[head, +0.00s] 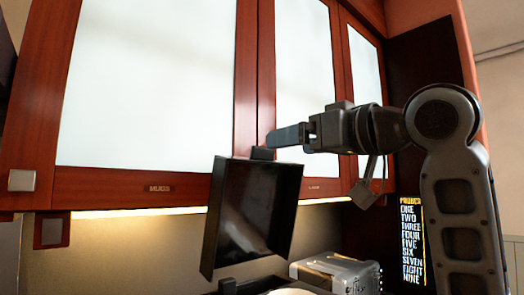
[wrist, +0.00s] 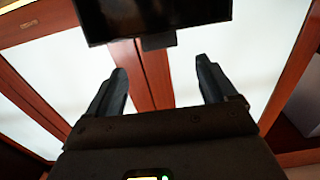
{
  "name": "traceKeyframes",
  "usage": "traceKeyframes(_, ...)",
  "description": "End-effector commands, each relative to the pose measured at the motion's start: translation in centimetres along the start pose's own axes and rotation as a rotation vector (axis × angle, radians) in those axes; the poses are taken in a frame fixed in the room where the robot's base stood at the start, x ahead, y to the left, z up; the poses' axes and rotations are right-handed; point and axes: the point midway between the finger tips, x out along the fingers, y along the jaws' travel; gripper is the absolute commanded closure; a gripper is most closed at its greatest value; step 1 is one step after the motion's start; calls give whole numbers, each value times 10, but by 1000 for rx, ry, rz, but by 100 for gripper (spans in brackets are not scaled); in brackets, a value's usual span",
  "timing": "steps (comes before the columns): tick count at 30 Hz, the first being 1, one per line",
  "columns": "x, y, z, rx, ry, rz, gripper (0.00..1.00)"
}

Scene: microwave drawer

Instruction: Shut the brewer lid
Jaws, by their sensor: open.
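The brewer lid (head: 250,215) is a dark, hollow, box-like cover. It stands raised and tilted in the middle of the head view, with a small tab (head: 263,153) on its top edge. My gripper (head: 288,136) is just above and right of that tab; I cannot tell whether they touch. In the wrist view the lid (wrist: 150,18) crosses the top, and its tab lies beyond my gripper's fingertips (wrist: 160,66). The fingers are spread with nothing between them. The brewer body is mostly cut off at the bottom of the head view.
Red-brown wall cabinets with white panels (head: 160,90) stand close behind the lid and gripper. A silver toaster-like appliance (head: 335,272) sits low, right of the lid. Part of a pale round thing (head: 290,291) shows at the bottom.

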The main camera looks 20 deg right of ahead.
Motion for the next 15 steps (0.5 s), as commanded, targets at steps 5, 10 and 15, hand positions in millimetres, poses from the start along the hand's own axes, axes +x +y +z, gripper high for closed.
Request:
traceKeyframes(5,11,-1,-3,-4,-6,-1,15)
traceKeyframes(10,38,-1,-4,-3,-6,-2,15)
traceKeyframes(15,62,-1,-3,-4,-5,-1,15)
